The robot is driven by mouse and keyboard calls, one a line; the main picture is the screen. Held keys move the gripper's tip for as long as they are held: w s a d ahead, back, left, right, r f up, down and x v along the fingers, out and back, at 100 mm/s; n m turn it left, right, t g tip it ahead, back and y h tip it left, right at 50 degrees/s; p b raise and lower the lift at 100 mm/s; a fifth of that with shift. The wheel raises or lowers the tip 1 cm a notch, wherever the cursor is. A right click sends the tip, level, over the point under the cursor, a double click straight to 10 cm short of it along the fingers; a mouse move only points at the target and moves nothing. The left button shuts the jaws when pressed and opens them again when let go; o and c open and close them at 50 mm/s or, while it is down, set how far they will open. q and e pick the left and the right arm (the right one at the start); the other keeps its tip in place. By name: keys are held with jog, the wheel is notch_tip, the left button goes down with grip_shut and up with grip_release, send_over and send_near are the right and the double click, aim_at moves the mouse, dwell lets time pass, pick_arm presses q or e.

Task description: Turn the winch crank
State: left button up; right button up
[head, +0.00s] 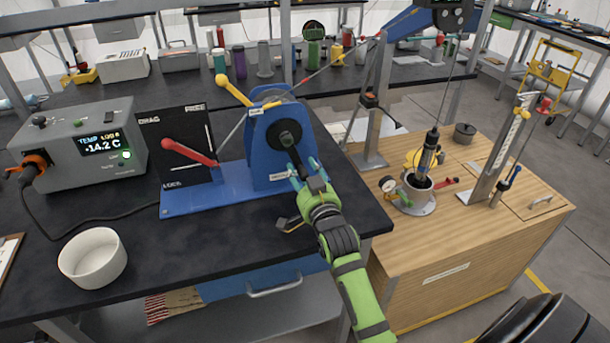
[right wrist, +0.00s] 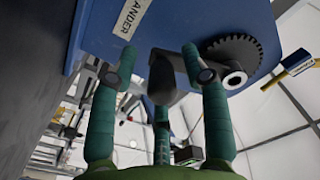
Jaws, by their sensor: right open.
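The blue winch (head: 262,150) stands on its blue base on the dark bench in the head view. Its black crank (head: 287,137) has a round hub on the winch's front side, with the arm pointing down and slightly right. My right gripper (head: 307,178) is at the lower end of the crank, fingers pointing at the winch. In the right wrist view the teal fingers are spread, with the dark crank handle (right wrist: 163,77) between them. I cannot tell whether they touch it. A toothed black wheel (right wrist: 235,58) shows beside the handle. My left gripper is not in view.
A black panel with a red lever (head: 188,152) stands left of the winch. A grey temperature box (head: 75,140) and a white bowl (head: 92,258) are farther left. A wooden cabinet (head: 470,260) with a gauge and tools stands right. Bare bench lies in front of the winch.

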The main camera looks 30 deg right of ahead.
jog(key=v, duration=1.2)
jog(key=shift+f, duration=0.1)
dwell(0.9)
